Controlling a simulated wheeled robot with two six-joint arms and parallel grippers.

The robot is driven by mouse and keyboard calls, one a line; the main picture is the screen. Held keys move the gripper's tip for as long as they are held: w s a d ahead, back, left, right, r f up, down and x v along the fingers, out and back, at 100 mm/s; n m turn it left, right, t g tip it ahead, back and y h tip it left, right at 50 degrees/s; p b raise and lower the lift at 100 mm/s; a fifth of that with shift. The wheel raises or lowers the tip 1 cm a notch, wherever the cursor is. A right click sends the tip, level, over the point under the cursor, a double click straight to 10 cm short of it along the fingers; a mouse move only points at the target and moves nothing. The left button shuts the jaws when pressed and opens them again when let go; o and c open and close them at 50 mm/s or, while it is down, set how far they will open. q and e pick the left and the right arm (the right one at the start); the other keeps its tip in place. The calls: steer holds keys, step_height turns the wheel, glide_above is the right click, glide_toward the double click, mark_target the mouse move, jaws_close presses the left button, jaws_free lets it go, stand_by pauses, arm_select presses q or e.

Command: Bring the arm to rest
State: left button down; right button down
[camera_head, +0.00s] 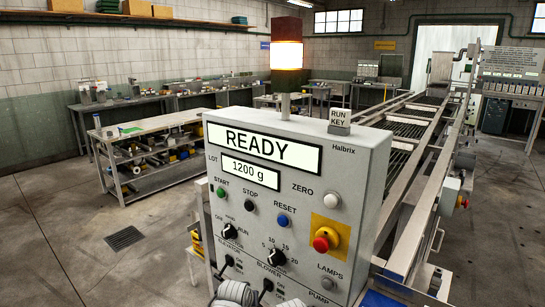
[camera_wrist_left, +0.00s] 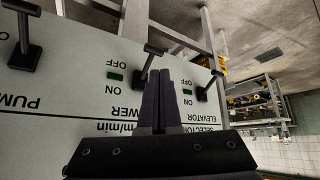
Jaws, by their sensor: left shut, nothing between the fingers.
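In the left wrist view my left gripper (camera_wrist_left: 160,74) is shut, its two dark fingers together with nothing between them. It is in front of the control panel (camera_wrist_left: 60,88), which appears upside down there. The fingertips overlap the panel between the blower lever (camera_wrist_left: 150,52) and the elevator lever (camera_wrist_left: 208,86); I cannot tell whether they touch it. The pump lever (camera_wrist_left: 24,38) is at the left. In the head view, grey parts of my arm show at the bottom edge, below the panel (camera_head: 365,165). My right gripper is in neither view.
The panel display (camera_head: 264,147) reads READY, with 1200 g below. A beacon (camera_head: 286,55) glows above it. A red stop button (camera_head: 326,238) sits on yellow. The roller line (camera_head: 415,120) runs back at right. A workbench (camera_head: 150,126) stands left; floor before it is clear.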

arm_select(q)
steer(key=s+f+m+g+y, duration=0.1)
steer(key=s+g, duration=0.3)
steer(key=s, duration=0.5)
steer(key=s+d+f+m+g+y, duration=0.1)
steer(key=s+f+m+g, duration=0.1)
steer(key=s, duration=0.8)
steer(key=shift+s+d+f+g, duration=0.25)
steer(key=shift+f+g, duration=0.2)
steer(key=shift+g, duration=0.55)
steer(key=c, duration=1.6)
jaws_free()
